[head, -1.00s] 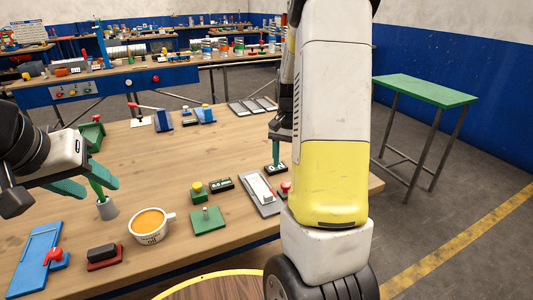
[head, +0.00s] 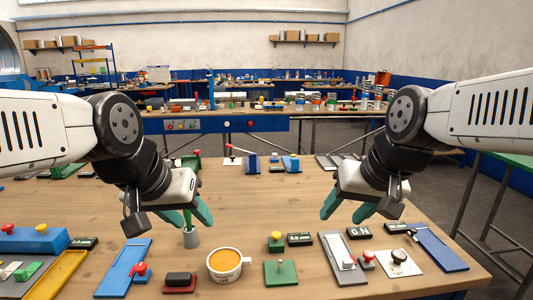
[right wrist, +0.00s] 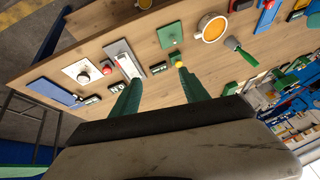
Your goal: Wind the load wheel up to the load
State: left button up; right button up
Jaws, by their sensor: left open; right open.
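No part here is plainly marked as the load wheel. A round dark-and-white knob on a white plate (head: 399,257) at the front right of the table looks most like one; it also shows in the right wrist view (right wrist: 82,72). A small display (head: 397,228) lies just behind it, its digits too small to read. My right gripper (head: 346,210) is open and empty above the table, left of and behind the knob. Its two green fingers (right wrist: 158,95) show apart in the right wrist view.
Near the knob are a red button (head: 367,259), a grey slider panel (head: 343,263) and a blue panel (head: 440,250). A yellow button (head: 276,240), a green plate (head: 281,273) and a cup (head: 226,263) stand farther left. The table's middle is clear.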

aim_at(399, 255)
jog(key=i+l+z, duration=0.15)
jog(key=l+z, duration=0.15)
jog(key=i+l+z, duration=0.4)
jog(key=l+z, duration=0.15)
jog(key=l, duration=0.15)
